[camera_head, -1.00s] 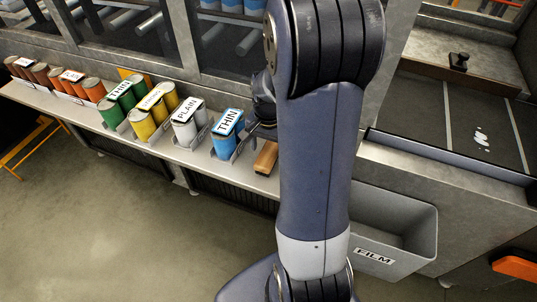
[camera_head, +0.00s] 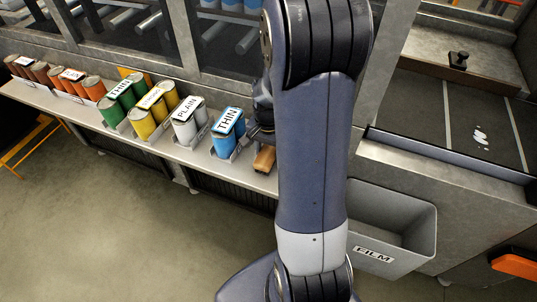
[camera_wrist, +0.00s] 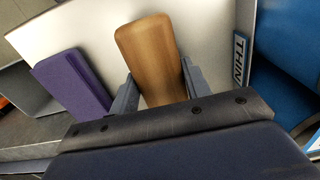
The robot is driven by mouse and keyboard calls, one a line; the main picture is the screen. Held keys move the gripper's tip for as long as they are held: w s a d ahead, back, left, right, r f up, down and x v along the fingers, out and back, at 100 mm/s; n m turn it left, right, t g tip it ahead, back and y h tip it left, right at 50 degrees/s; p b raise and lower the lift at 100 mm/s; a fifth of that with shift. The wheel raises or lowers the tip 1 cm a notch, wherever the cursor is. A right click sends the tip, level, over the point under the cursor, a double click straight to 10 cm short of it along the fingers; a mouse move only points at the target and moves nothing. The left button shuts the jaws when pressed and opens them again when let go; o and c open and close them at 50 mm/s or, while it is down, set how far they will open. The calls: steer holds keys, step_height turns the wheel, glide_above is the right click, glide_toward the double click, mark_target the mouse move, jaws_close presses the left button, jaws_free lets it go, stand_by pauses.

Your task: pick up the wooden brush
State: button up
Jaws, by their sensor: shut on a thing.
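The wooden brush (camera_wrist: 150,52) is a light brown, rounded block in the wrist view. It sits between the two fingers of my gripper (camera_wrist: 158,88), which is shut on it. In the head view the brush (camera_head: 264,158) shows as a small brown piece near the right end of the grey shelf, just below my wrist. The gripper's fingers are mostly hidden there behind my arm. The wrist view shows the pale shelf surface behind the brush; I cannot tell whether the brush touches it.
A purple block (camera_wrist: 72,82) lies left of the brush in the wrist view. Blue cans labelled THIN (camera_head: 227,137) stand close beside my gripper. Several other coloured cans line the shelf (camera_head: 180,152) to the left. A grey FILM bin (camera_head: 418,225) is at lower right.

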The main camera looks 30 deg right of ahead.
mark_target(269, 151)
steer(key=shift+c, duration=0.6)
steer(key=shift+r, duration=0.5)
step_height(269, 151, up, 9)
steer(key=shift+b, duration=0.3)
steer(key=o, duration=0.4)
steer(key=shift+c, duration=1.3)
steer(key=shift+s, duration=0.1)
